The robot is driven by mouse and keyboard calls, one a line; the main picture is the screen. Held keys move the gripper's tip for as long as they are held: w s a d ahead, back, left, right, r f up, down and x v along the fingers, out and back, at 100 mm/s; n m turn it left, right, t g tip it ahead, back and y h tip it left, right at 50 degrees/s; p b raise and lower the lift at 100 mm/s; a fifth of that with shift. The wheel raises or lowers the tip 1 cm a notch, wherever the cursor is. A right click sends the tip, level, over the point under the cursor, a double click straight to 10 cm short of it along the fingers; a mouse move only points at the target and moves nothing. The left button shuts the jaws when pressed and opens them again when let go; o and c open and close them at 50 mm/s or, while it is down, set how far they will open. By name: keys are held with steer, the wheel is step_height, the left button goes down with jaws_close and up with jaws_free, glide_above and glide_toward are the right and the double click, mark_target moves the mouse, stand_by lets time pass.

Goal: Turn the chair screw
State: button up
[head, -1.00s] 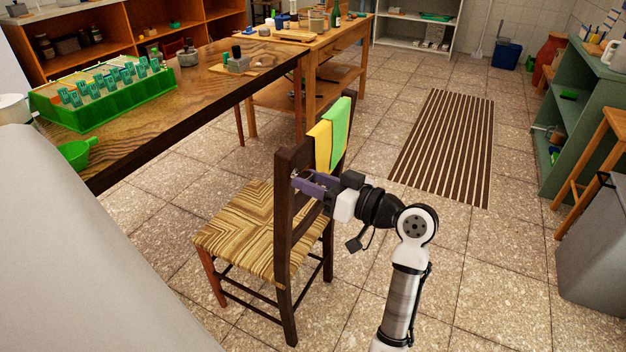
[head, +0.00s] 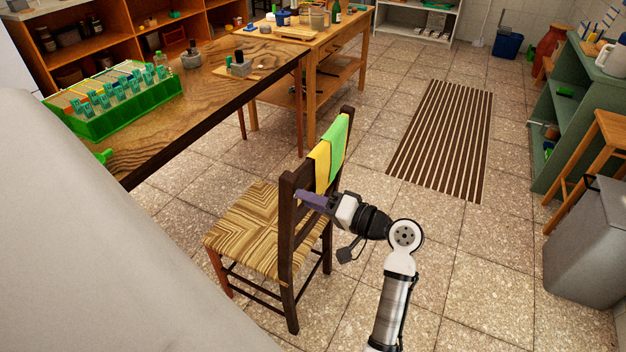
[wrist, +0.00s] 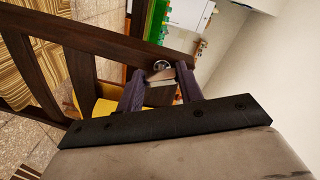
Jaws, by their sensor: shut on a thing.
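The chair (head: 255,228) has a dark wooden frame and a striped woven seat. It stands upright on the tiled floor, with a yellow cloth (head: 322,165) and a green cloth (head: 340,140) over its back. The chair screw (wrist: 161,66) shows as a small silvery round piece at the dark back post in the wrist view. My gripper (head: 305,197) reaches the near back post from the right. In the wrist view my gripper's purple fingers (wrist: 161,80) stand on both sides of the screw, shut on it. The fingers partly hide it, and its thread is not visible.
A wooden table (head: 225,95) with a green rack (head: 120,108) stands behind and left of the chair. A striped mat (head: 440,140) lies at the back right. A grey bin (head: 590,240) and green shelves (head: 575,110) line the right. Floor right of the chair is open.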

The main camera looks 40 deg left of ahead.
steer(key=m+p, duration=0.2)
steer(key=p, duration=0.2)
steer(key=m+p, duration=0.3)
steer(key=p, duration=0.1)
steer(key=m+g+p, duration=0.1)
steer(key=m+p, duration=0.2)
steer(key=p, duration=0.1)
steer(key=shift+r+h, duration=0.3)
steer(key=shift+f+m, duration=0.1)
steer(key=shift+m, duration=0.3)
steer(key=o, duration=1)
steer(key=shift+b+v, duration=1.85)
steer(key=shift+v, duration=5.1)
steer(key=shift+w+f, duration=0.1)
